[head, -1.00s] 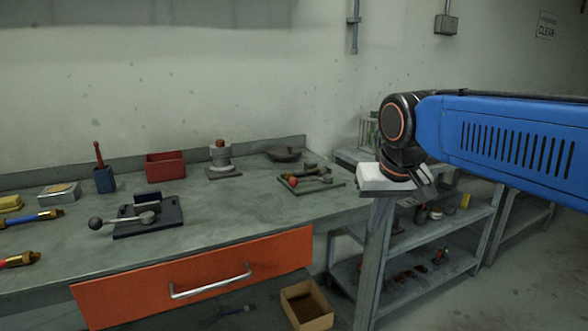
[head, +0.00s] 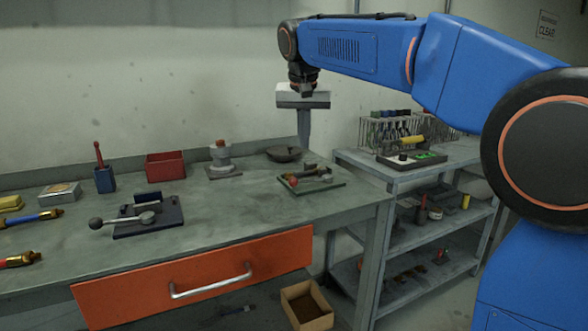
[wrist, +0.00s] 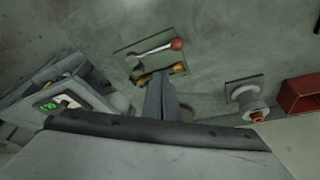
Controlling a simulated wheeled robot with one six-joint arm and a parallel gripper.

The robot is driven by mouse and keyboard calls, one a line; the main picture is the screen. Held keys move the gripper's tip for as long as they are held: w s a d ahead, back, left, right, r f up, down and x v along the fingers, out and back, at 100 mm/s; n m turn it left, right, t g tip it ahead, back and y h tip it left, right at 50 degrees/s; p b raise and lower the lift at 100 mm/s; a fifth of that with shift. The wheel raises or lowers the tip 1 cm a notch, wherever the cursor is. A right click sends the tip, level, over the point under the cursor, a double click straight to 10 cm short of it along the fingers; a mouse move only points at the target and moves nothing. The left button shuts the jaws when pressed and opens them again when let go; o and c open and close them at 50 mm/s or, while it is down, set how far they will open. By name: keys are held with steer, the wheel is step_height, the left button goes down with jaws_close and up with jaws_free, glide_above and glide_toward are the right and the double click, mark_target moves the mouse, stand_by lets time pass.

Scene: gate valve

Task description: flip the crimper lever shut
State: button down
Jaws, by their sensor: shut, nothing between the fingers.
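The crimper, as I take it, is the dark blue-black base plate (head: 168,226) on the left half of the bench. Its grey lever (head: 124,220) lies low, reaching left over the plate's edge to a round dark knob (head: 96,223). It is not seen in the wrist view. My gripper (head: 303,142) is shut and empty, pointing down above the bench's right end, well to the right of the crimper. In the wrist view its fingers (wrist: 161,86) are together, over a plate with a red-knobbed lever (wrist: 156,50) and brass fitting.
That red-knobbed fixture's plate (head: 325,184) lies at the bench's right. A grey flanged post (head: 221,158), red box (head: 166,167) and blue cup (head: 104,180) stand along the back. A shelf cart (head: 400,176) stands right.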

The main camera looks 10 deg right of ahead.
steer(key=shift+w+a+r, duration=0.2)
steer(key=shift+w+a, duration=0.4)
steer(key=shift+w, duration=0.1)
steer(key=shift+w+a+r, duration=0.2)
steer(key=shift+w+a, duration=0.4)
steer(key=shift+w, duration=0.05)
steer(key=x, duration=1)
steer(key=shift+s+f, duration=0.1)
steer(key=shift+f, duration=0.05)
steer(key=shift+s+a, duration=0.15)
steer(key=shift+s, duration=0.45)
steer(key=shift+s+a, duration=0.15)
steer(key=shift+s, duration=0.5)
steer(key=shift+s+a+f, duration=0.2)
steer(key=shift+s+f, duration=0.05)
steer(key=shift+s, duration=0.3)
steer(key=shift+s, duration=0.1)
